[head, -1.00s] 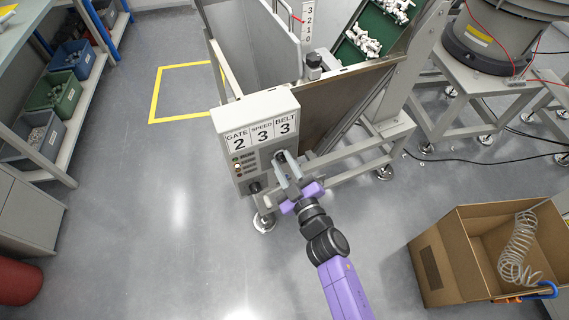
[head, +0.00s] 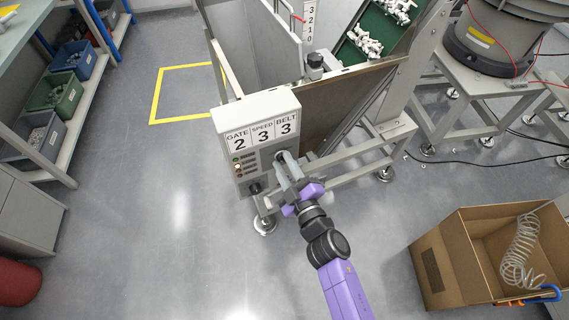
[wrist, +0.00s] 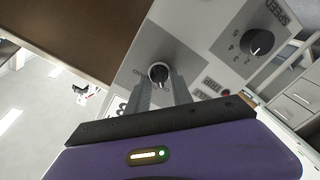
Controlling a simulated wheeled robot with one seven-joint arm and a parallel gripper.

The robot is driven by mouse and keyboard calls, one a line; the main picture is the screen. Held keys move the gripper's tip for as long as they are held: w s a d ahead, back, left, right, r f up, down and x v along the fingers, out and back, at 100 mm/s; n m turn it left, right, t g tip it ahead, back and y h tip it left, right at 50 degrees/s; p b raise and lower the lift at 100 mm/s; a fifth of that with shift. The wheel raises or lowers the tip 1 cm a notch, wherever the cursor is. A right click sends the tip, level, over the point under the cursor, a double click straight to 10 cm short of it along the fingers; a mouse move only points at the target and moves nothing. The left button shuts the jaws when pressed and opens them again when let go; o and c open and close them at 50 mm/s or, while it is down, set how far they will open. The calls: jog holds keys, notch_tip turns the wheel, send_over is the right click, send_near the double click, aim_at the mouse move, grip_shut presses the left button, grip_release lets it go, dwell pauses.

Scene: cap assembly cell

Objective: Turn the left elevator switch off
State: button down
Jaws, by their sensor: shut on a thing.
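The elevator's grey control box (head: 262,130) has a panel labelled GATE 2, SPEED 3, BELT 3. A round black switch knob with a pale handle (wrist: 158,72) sits on a grey plate on its face, seen in the wrist view. My gripper (head: 282,160) reaches the upper right of the panel, and its fingers hide most of the switch there. In the wrist view my gripper (wrist: 160,84) has one finger on either side of the switch handle and is shut on it. The handle's exact angle is hard to read.
A black speed dial (wrist: 257,42) and a small red trip light (wrist: 225,92) are beside the switch. The elevator's green belt (head: 375,35) carries white parts. A cardboard box (head: 440,265) stands at right.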

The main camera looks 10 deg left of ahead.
jog(key=c, duration=1.2)
grip_release()
jog(key=shift+o, duration=0.2)
jog(key=v, duration=0.7)
jog(key=shift+s+d+p, duration=0.2)
jog(key=shift+s+p, duration=0.15)
jog(key=shift+p, duration=0.05)
jog(key=s+d+r+m+h, duration=0.3)
jog(key=s+d, duration=0.4)
jog(key=s, duration=0.4)
jog(key=s+d+r+m+h, duration=0.3)
jog(key=s+d+r+m, duration=0.3)
jog(key=s, duration=0.5)
jog(key=s+d+r+m+h, duration=0.3)
jog(key=s+d+r+m, duration=0.2)
jog(key=s+d, duration=0.3)
jog(key=s+m, duration=0.1)
jog(key=s, duration=0.2)
jog(key=shift+g, duration=0.4)
